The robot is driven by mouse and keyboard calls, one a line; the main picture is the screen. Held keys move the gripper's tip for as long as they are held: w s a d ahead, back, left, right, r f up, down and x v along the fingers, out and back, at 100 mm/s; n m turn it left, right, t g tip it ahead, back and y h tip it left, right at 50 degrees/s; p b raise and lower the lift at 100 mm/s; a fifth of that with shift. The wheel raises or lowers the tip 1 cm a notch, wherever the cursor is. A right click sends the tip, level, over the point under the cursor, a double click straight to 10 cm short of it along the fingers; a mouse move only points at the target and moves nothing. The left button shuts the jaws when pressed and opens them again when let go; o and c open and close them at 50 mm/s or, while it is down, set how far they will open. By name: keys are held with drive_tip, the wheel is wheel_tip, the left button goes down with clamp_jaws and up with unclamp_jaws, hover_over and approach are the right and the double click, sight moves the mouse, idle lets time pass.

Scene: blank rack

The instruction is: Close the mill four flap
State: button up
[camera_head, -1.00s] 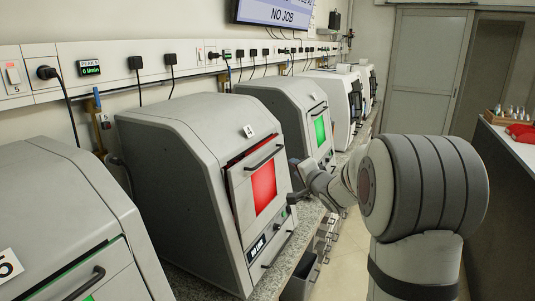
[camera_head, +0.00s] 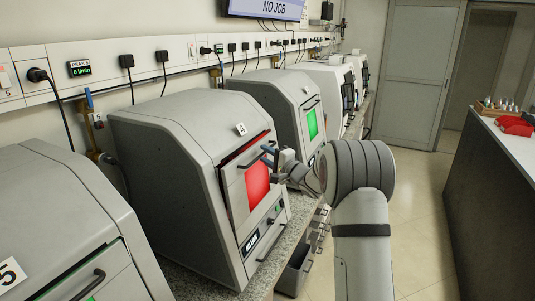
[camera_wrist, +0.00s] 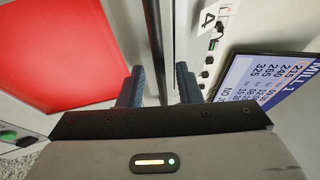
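Mill four (camera_head: 165,150) is a grey box with a "4" label (camera_head: 241,128); the label also shows in the wrist view (camera_wrist: 208,17). Its flap (camera_head: 236,200) has a lit red window (camera_head: 257,183), which fills the upper left of the wrist view (camera_wrist: 60,50). The flap stands slightly ajar, with a dark gap along its top and side. My gripper (camera_head: 270,157) is at the flap's dark bar handle (camera_head: 248,162). In the wrist view my gripper's blue fingers (camera_wrist: 158,88) are apart, with the handle bar (camera_wrist: 154,35) between them. I cannot tell whether either finger touches it.
Mill five (camera_head: 60,215) stands at the near left. A mill with a green window (camera_head: 312,123) stands just beyond mill four. The floor (camera_head: 415,235) to the right is clear up to a dark counter (camera_head: 490,200).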

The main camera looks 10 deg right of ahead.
drive_tip(key=shift+c, duration=0.5)
clamp_jaws()
